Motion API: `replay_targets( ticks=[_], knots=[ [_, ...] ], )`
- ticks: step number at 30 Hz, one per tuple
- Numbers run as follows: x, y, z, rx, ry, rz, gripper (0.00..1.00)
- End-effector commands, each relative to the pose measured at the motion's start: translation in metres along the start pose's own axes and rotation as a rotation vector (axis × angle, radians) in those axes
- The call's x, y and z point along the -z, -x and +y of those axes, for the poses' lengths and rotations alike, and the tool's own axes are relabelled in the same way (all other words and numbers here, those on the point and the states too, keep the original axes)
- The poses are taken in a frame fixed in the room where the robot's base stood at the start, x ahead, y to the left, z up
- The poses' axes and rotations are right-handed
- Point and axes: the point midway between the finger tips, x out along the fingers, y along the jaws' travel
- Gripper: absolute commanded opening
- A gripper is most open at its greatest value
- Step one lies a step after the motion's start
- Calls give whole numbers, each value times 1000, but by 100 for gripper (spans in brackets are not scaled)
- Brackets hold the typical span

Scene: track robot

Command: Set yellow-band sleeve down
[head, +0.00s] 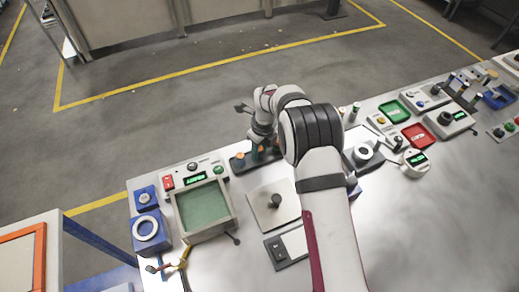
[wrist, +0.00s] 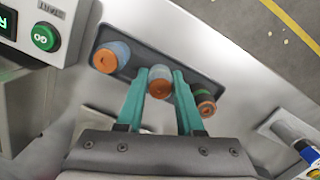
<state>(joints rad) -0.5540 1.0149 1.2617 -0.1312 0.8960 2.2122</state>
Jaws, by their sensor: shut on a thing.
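A dark rack (wrist: 195,92) lies on the metal bench and holds several short cylinders with orange-brown tops. In the wrist view a blue one (wrist: 111,57) is at the left and a green-banded one (wrist: 204,102) is at the right. Between them my gripper (wrist: 160,78) has its two teal fingers on either side of a grey sleeve (wrist: 160,83), shut on it. I cannot make out a yellow band on this sleeve; its lower part is hidden. Whether it touches the rack I cannot tell. In the head view my gripper (head: 262,152) is low over the rack (head: 238,161), largely hidden by my arm.
Left of the rack is a panel with a green GO button (wrist: 45,37). A green-bottomed tray (head: 231,216) and a plate with a black knob (head: 282,190) are nearer. Bare bench shows at the right front.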

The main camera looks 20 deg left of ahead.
Motion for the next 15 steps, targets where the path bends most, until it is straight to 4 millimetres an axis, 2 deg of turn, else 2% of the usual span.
replay_targets(
  ticks=[6, 7, 12, 15],
  knots=[
    [0, -2, 0, 0, 0, 0, 0],
    [0, -2, 0, 0, 0, 0, 38],
    [0, -2, 0, 0, 1, 0, 66],
    [0, -2, 0, 0, 1, 0, 66]
  ],
)
